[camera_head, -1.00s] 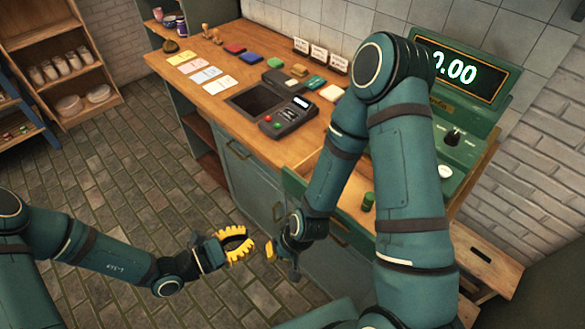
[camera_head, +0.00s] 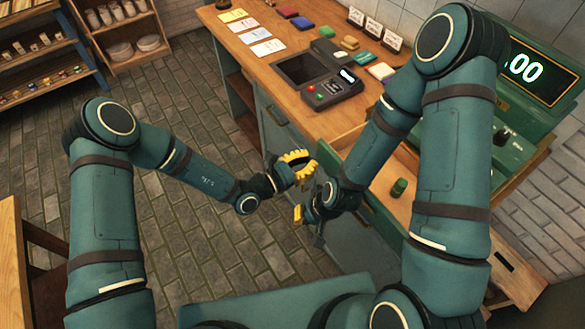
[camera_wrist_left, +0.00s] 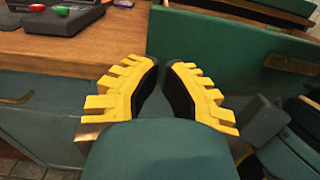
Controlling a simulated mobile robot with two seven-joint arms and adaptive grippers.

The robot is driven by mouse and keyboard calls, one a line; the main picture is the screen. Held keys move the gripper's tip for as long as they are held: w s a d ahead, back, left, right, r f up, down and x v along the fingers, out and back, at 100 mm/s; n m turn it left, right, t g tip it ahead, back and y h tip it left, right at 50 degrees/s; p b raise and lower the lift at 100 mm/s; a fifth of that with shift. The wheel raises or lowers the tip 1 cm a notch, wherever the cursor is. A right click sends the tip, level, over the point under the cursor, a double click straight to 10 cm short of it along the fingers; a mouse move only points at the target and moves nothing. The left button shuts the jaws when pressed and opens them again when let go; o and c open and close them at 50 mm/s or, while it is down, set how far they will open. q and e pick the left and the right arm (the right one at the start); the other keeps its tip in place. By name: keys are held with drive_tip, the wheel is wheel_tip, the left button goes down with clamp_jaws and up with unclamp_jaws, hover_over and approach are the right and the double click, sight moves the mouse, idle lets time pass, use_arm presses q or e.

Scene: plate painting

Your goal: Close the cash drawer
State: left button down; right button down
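The cash drawer (camera_head: 388,222) is pulled out below the green cash register (camera_head: 515,150); its wooden inside shows, with a green cylinder (camera_head: 398,188) in it. In the left wrist view the drawer's green front (camera_wrist_left: 215,45) stands upright just beyond the fingers, with a brownish handle (camera_wrist_left: 290,65) at right. My left gripper (camera_head: 303,165), with yellow ridged fingers, is in front of the drawer's left end; in its wrist view the fingertips (camera_wrist_left: 162,63) are nearly together with nothing between them. My right gripper (camera_head: 303,214) hangs before the drawer, partly hidden by its own arm.
The wooden counter (camera_head: 270,35) carries a card terminal (camera_head: 330,90), coloured cards, pads and small signs. Cabinet doors with handles lie below it. Shelves (camera_head: 125,30) stand at the back left. The tiled floor (camera_head: 200,130) left of the counter is clear.

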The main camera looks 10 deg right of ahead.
sight(350, 139)
use_arm(q)
drive_tip(key=shift+x, duration=1)
drive_tip(key=b+x, duration=0.1)
drive_tip(key=x, duration=1.1)
drive_tip(key=shift+w+d+b, duration=0.1)
drive_tip(key=shift+d+b, duration=0.15)
drive_tip(key=shift+b, duration=0.1)
